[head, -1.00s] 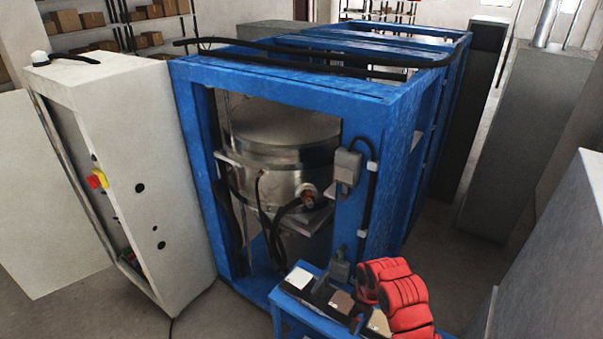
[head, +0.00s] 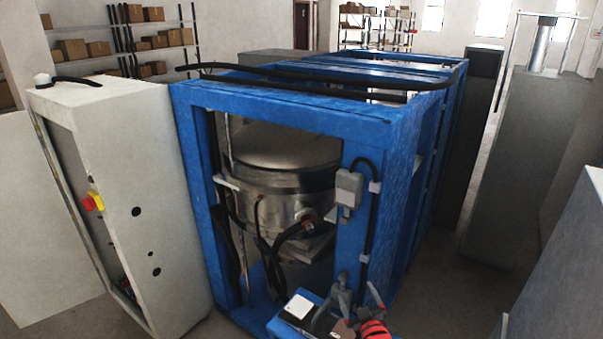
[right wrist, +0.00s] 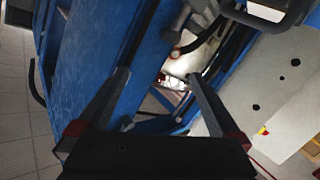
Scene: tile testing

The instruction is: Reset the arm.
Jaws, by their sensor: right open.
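My right arm, with red covers, comes in at the bottom right of the head view. My right gripper (head: 350,304) is open and empty, its dark fingers spread in front of the lower right corner of the blue frame. In the right wrist view the two fingers of the gripper (right wrist: 158,78) stand wide apart with nothing between them. Beyond them are the blue frame (right wrist: 95,70) and part of the shiny tank. My left arm and gripper are not in view.
The blue frame (head: 300,98) holds a steel tank (head: 280,150) with black hoses. A small blue stand (head: 278,327) with a white tile (head: 298,306) is close below the gripper. A white cabinet (head: 150,190) stands left, grey blocks right.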

